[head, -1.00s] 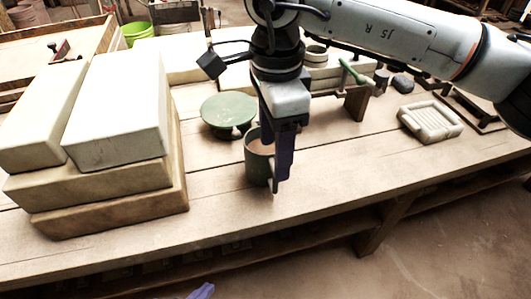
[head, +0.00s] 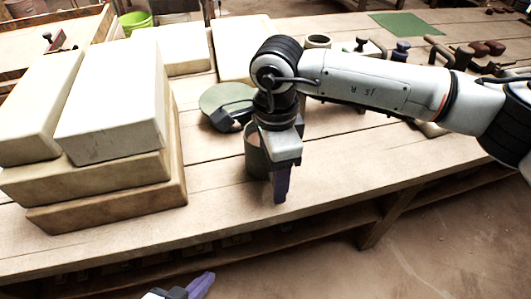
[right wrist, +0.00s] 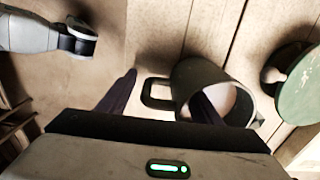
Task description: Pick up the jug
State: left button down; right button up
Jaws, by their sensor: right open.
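The dark grey-green jug (head: 254,153) stands upright on the workbench, partly hidden behind my right gripper (head: 281,183). In the right wrist view the jug (right wrist: 183,75) shows its pale inside, with its handle (right wrist: 147,93) to the left. My right gripper (right wrist: 166,84) is open. One purple finger is left of the handle and the other overlaps the jug's mouth; I cannot tell whether it is inside. My left gripper (head: 198,287) is at the bottom edge, clear of the bench, with only a purple finger and a bit of its body showing.
A round green disc (head: 222,97) stands just behind the jug and also shows in the right wrist view (right wrist: 302,90). Stacked pale blocks (head: 115,105) fill the bench's left side. Tools lie at the back right. The bench front (head: 120,235) is clear.

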grip_shut()
jog(key=shift+r, duration=0.15)
